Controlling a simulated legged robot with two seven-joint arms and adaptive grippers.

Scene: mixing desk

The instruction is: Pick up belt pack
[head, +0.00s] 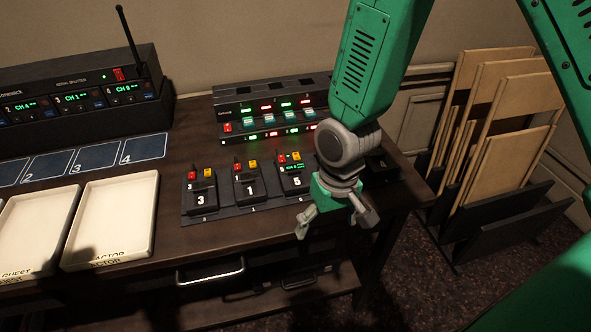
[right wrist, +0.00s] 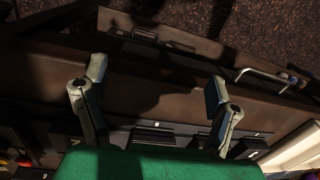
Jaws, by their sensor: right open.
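Three dark belt packs stand in a row on a dark numbered holder strip (head: 215,215) near the desk's front edge: pack 3 (head: 201,198), pack 1 (head: 249,188) and pack 5 (head: 294,178). Each has red and yellow parts on top; pack 5 also shows a lit green display. My right gripper (head: 337,222) is open and empty, just right of and in front of pack 5, over the front edge. In the right wrist view, its fingers (right wrist: 156,85) are spread with nothing between them. My left gripper is out of view.
A charger rack (head: 270,105) with lit indicators stands behind the packs. White trays (head: 113,220), blue numbered squares (head: 145,148) and a receiver unit with antenna (head: 80,85) are at left. Drawer handles (head: 211,276) project below.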

